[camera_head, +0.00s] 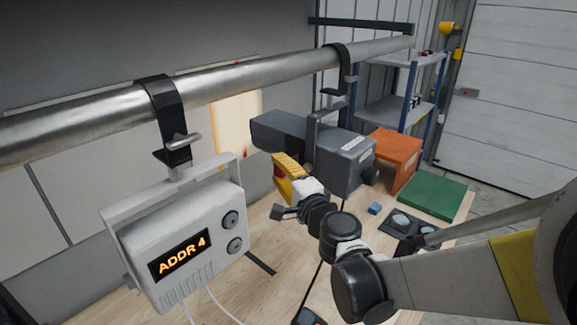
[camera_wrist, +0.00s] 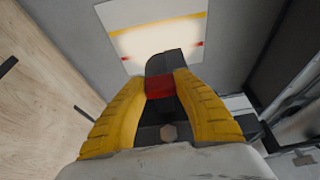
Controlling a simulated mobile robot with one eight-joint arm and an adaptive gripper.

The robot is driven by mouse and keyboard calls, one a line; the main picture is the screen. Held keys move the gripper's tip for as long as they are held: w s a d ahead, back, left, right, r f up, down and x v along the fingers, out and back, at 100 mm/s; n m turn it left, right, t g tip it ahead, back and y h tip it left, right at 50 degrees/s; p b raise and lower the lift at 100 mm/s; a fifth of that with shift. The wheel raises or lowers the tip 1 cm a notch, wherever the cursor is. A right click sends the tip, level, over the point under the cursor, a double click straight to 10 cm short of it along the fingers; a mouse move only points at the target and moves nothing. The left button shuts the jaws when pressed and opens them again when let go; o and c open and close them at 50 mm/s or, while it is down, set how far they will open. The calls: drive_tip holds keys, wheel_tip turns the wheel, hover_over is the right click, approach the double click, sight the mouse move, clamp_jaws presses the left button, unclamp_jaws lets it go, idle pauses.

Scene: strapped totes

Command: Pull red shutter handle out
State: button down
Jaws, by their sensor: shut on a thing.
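My gripper (camera_head: 281,171) has yellow fingers, which also fill the middle of the wrist view (camera_wrist: 166,80). It is shut on the red shutter handle (camera_wrist: 159,88), a small red block between the fingertips with a dark part beyond it. In the head view the handle is mostly covered by the fingers, with a little red showing. The handle is at the side of a dark grey lamp housing (camera_head: 345,160), which hangs from a metal pipe by a clamp. Whether the shutter is in or out is not clear.
A white unit (camera_head: 185,235) reading "ADDR 4" hangs at the left of the pipe (camera_head: 230,85). A bright patch (camera_head: 236,120) lies on the wall behind. An orange box (camera_head: 393,150) and a green mat (camera_head: 430,192) are on the wooden table, right of the lamp.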

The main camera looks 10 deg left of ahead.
drive_tip(key=c, duration=1.1)
unclamp_jaws()
drive_tip(key=shift+a, duration=0.1)
drive_tip(key=shift+c, duration=0.2)
drive_tip(key=shift+o, duration=1)
drive_tip(key=shift+s+a, duration=0.15)
drive_tip(key=shift+s+d, duration=0.1)
drive_tip(key=shift+d, duration=0.2)
drive_tip(key=v, duration=1.1)
drive_tip(key=shift+s+d, duration=0.15)
drive_tip(key=shift+s, duration=0.1)
